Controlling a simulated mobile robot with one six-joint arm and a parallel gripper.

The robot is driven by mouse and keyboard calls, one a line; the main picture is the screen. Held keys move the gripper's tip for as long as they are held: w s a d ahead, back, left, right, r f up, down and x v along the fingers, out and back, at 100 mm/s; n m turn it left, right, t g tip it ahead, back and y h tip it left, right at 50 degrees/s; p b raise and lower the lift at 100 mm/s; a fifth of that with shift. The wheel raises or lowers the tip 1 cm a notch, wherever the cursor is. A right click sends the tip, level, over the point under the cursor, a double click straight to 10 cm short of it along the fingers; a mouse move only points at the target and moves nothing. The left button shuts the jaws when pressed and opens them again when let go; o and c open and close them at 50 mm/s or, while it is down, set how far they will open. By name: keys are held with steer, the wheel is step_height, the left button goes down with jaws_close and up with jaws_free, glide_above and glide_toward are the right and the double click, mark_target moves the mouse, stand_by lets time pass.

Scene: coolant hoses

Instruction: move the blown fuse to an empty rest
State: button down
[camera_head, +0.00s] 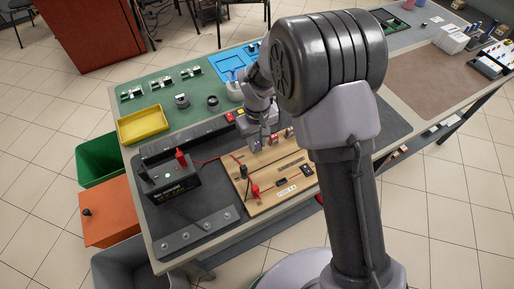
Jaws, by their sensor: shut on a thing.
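My gripper (258,146) is above the back edge of the wooden circuit board (262,207). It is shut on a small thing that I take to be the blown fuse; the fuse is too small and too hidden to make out. The board carries red and black parts, wires, a dark strip and a white label. A dark grey strip (180,244) with several small light round spots lies at the front left of the bench; I cannot tell whether these are the rests.
A black battery box (168,188) with a red clip stands left of the board, wired to it. A yellow tray (142,125), a blue tray (229,66) and small parts lie on the green mat (160,102). My arm hides the board's right side.

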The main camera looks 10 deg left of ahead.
steer(key=shift+f, duration=0.2)
stand_by(0.5)
steer(key=c, duration=0.8)
jaws_free()
step_height(320, 180, up, 9)
steer(key=p, duration=0.7)
steer(key=shift+r, duration=0.15)
